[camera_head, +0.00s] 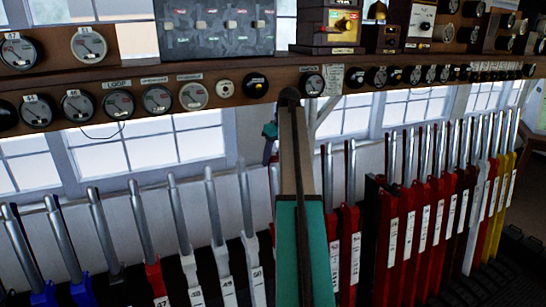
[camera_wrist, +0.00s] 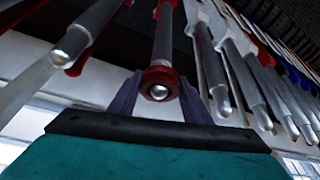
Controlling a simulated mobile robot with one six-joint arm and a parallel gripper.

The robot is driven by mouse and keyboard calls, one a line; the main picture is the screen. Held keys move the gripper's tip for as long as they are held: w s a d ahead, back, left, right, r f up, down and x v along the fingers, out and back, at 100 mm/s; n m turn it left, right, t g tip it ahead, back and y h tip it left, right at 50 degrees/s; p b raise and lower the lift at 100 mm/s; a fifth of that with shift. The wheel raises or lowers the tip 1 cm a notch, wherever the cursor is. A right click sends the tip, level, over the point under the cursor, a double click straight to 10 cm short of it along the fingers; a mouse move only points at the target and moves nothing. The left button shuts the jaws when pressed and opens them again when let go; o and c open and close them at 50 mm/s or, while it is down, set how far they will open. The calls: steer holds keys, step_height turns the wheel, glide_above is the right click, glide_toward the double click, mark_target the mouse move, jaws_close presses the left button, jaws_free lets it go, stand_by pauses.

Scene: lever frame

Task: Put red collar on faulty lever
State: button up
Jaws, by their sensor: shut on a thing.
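The red collar (camera_wrist: 160,77) is held between the two purple fingers of my gripper (camera_wrist: 159,86) in the wrist view. My gripper is shut on it. A lever (camera_wrist: 167,37) with a steel handle runs up behind the collar, and its rounded silver end shows inside the ring's hole. The collar appears to be around the handle's tip; how far down it sits cannot be told. In the head view my arm hides most of this lever, and only a small teal and dark red bit of the gripper end (camera_head: 270,131) shows left of it.
Neighbouring levers stand close on both sides, with white ones (camera_head: 247,210) to the left and red ones (camera_head: 351,215) to the right. A wooden shelf (camera_head: 230,79) with dials and instruments runs above the row. Windows (camera_head: 150,150) are behind.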

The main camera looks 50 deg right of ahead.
steer(key=shift+s+f, duration=0.1)
steer(key=shift+f, duration=0.35)
steer(key=o, duration=1.1)
steer(key=shift+o, duration=0.6)
steer(key=shift+r, duration=0.15)
steer(key=shift+p+v, duration=2.2)
steer(key=shift+v, duration=2.2)
steer(key=shift+r, duration=0.1)
